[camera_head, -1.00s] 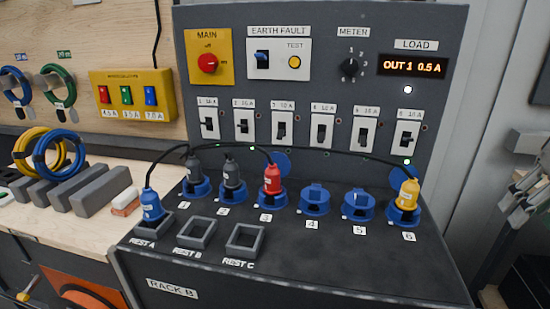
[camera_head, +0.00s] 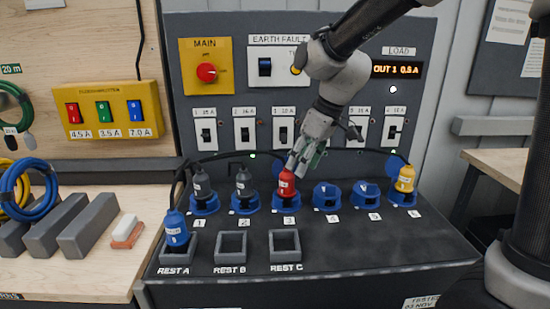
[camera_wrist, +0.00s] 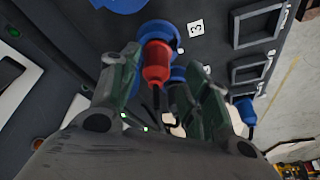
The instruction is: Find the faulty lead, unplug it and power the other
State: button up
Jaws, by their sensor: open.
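A red plug (camera_head: 287,183) stands in socket 3 on the rack's sloped top. My gripper (camera_head: 302,160) is just behind and above it; in the wrist view its open fingers (camera_wrist: 163,80) lie on either side of the red plug (camera_wrist: 157,62). Contact cannot be told. Dark grey plugs stand in socket 1 (camera_head: 201,183) and socket 2 (camera_head: 243,182). A yellow plug (camera_head: 405,179) is in socket 6. A blue plug (camera_head: 176,228) sits in Rest A. The load display (camera_head: 397,70) reads OUT 1 0.5 A. My arm hides the meter knob and some breakers.
Rest B (camera_head: 230,260) and Rest C (camera_head: 285,259) are empty. Sockets 4 (camera_head: 327,196) and 5 (camera_head: 366,195) hold no plug. A black cable (camera_head: 330,151) arches behind the plugs. The main switch (camera_head: 206,72) and breakers (camera_head: 205,133) are on the upright panel.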

aim_at(287, 178)
jog(key=shift+n, duration=0.9)
jog(key=a+f, duration=0.1)
jog(key=f, duration=0.1)
jog(key=w+a+f, duration=0.1)
jog(key=f, duration=0.1)
jog(key=w+a+f, duration=0.1)
jog(key=a+f, duration=0.1)
jog(key=shift+w+f, duration=0.2)
jog(key=shift+w, duration=0.05)
jog(key=c, duration=0.9)
jog(key=shift+n+g+y, duration=0.3)
jog(key=shift+n+y, duration=0.1)
jog(key=shift+n, duration=1.1)
